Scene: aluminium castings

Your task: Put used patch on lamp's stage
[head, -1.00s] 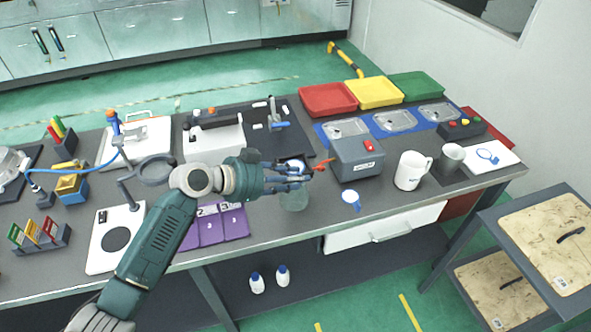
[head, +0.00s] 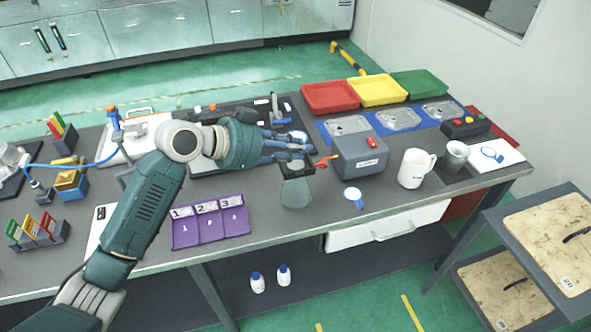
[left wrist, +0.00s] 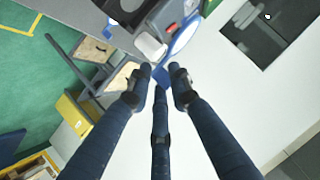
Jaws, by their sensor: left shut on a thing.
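My left gripper (head: 308,147) is shut on the used patch (head: 297,136), a white disc with a blue rim and tab, held just above and behind the glass jar. The patch also shows at the fingertips in the left wrist view (left wrist: 184,38). My right gripper is not in view.
A similar blue-rimmed white piece (head: 353,197) lies right of the jar. A grey box (head: 358,157) with an orange nozzle stands close to the gripper. Purple numbered folders (head: 208,221) lie left of the jar. A white mug (head: 413,169) is farther right.

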